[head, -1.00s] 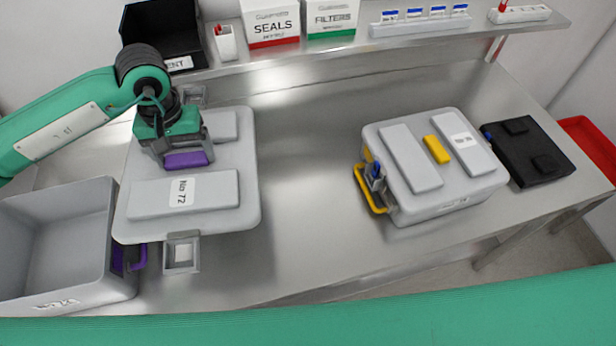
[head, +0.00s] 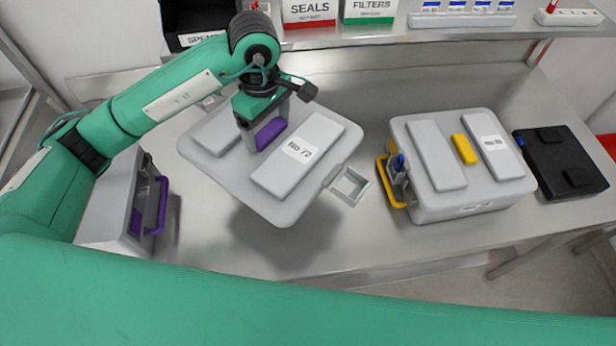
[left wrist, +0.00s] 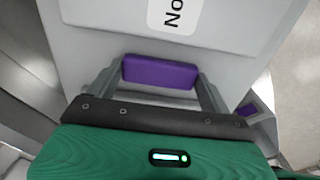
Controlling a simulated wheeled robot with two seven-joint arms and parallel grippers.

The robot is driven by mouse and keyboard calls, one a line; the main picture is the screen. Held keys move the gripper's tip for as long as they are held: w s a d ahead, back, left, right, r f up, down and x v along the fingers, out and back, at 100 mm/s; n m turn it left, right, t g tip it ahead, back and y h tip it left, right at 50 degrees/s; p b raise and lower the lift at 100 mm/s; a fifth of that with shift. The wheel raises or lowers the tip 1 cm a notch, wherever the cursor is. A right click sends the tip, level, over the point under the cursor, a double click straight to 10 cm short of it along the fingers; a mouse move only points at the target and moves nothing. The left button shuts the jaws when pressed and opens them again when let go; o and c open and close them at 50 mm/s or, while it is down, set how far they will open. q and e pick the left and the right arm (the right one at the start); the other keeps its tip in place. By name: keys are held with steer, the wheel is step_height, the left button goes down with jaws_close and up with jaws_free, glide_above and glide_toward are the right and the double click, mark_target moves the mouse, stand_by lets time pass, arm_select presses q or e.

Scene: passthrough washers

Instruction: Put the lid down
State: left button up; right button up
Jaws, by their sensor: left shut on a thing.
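The grey lid (head: 238,172), labelled No 72, hangs above the table in the head view, turned at an angle, with a shadow below it. My left gripper (head: 268,128) is shut on the lid's purple handle (head: 271,134). The left wrist view also shows the purple handle (left wrist: 160,72) between the two fingers. The grey open box (head: 118,205) with a purple latch (head: 160,205) stands at the left, partly hidden behind my left arm. My right gripper is not in view.
A closed grey case (head: 470,205) with yellow parts stands to the right, with a black case (head: 562,165) beyond it. A small square metal frame (head: 349,186) lies by the lid's right edge. A shelf with SEALS (head: 309,12) and FILTERS boxes runs along the back. The front middle table is bare.

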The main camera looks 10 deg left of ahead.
arm_select(q)
step_height(320, 180, down, 16)
steer(key=p, duration=0.5)
steer(key=shift+p, duration=0.35)
step_height(320, 180, down, 3)
steer(key=shift+r+p, duration=0.1)
steer(key=shift+p, duration=0.5)
steer(key=shift+f, duration=0.45)
steer(key=shift+f, duration=0.1)
steer(key=shift+f, duration=0.1)
steer(key=o, duration=1.4)
steer(key=shift+o, duration=0.3)
